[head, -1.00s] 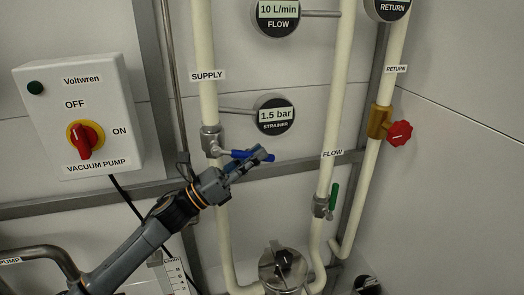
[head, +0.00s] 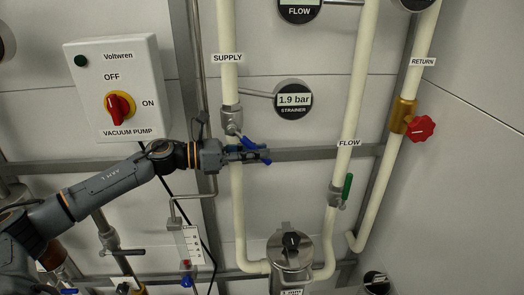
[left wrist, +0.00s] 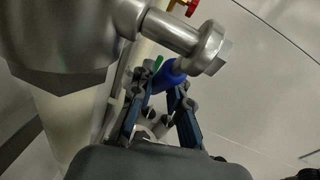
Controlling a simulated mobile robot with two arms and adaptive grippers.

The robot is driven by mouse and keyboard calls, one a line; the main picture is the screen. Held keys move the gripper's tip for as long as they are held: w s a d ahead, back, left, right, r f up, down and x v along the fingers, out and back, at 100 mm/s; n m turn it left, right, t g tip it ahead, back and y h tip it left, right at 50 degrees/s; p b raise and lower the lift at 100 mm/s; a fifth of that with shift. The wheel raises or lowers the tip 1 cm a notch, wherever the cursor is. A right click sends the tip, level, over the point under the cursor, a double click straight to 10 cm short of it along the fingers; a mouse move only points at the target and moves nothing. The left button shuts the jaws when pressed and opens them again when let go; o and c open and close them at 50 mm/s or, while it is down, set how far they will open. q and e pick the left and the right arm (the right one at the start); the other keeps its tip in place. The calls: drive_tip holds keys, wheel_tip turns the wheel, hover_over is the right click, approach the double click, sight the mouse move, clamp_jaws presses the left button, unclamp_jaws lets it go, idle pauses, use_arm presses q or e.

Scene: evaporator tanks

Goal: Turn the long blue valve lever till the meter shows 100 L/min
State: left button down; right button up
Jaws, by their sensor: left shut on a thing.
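The long blue valve lever (head: 247,142) sits on the supply valve (head: 231,118) of the cream supply pipe and slants down to the right. My left gripper (head: 262,155) is shut on the lever, its fingers at the lever's lower end. In the left wrist view the rounded blue lever (left wrist: 170,74) lies at the far end of my left gripper's fingers (left wrist: 164,98), below the metal valve stem. The flow meter (head: 299,10) is cut off by the top edge, so its number is hidden. My right gripper is not in view.
The strainer gauge (head: 294,99) reads 1.9 bar. A green lever (head: 347,187) is on the flow pipe, and a red knob (head: 421,128) is on the return pipe. The vacuum pump switch box (head: 112,88) is at upper left. A metal rail runs behind the lever.

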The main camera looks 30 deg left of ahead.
use_arm(q)
drive_tip(key=shift+f, duration=0.1)
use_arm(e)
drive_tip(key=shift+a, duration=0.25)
use_arm(q)
drive_tip(key=c, duration=1.3)
unclamp_jaws()
drive_tip(key=shift+a, duration=0.1)
drive_tip(key=shift+v, duration=5.95)
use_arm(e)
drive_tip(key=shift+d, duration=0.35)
